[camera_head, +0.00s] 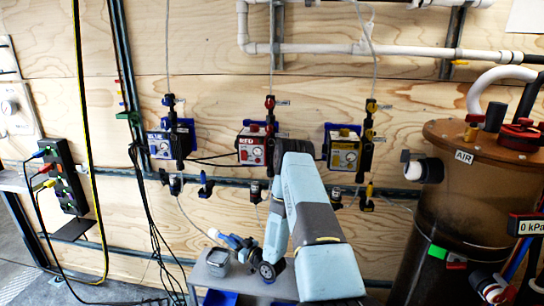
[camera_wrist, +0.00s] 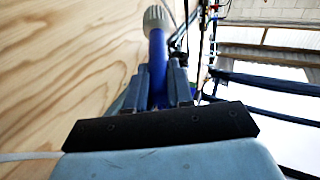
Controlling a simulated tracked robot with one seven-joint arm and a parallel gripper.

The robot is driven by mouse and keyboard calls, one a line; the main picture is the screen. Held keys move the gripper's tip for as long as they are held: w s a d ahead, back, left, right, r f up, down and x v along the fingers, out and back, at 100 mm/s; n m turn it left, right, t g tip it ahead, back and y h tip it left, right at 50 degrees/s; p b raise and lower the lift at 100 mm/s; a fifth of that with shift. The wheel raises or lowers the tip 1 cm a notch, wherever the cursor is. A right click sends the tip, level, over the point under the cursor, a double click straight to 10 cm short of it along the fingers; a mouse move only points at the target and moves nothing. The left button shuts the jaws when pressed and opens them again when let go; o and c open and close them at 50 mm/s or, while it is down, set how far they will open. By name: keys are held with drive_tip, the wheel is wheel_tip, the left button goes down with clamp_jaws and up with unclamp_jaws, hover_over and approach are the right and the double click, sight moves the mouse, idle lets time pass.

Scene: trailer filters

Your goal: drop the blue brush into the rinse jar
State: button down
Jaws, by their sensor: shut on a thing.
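The blue brush shows in the wrist view, with its blue handle (camera_wrist: 157,60) between my two fingers and its pale bristle end (camera_wrist: 157,18) beyond the fingertips. My gripper (camera_wrist: 161,82) is shut on the brush. In the head view my gripper (camera_head: 238,243) is low in the middle, and the brush's pale end (camera_head: 213,233) sticks out to its left. A small greyish clear container (camera_head: 218,257), which looks like the rinse jar, stands on a grey surface just below the brush in the picture. The exact height gap between brush and jar cannot be told.
A plywood wall (camera_head: 120,60) carries a blue (camera_head: 160,145), a red (camera_head: 251,150) and a yellow (camera_head: 343,153) filter unit with hanging tubes. A large brown tank (camera_head: 465,195) stands at right. A power strip (camera_head: 65,178) with cables is at left.

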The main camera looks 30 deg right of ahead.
drive_tip(key=shift+f, duration=1.1)
drive_tip(key=c, duration=0.9)
unclamp_jaws()
drive_tip(key=v, duration=1.4)
drive_tip(key=shift+f, duration=0.1)
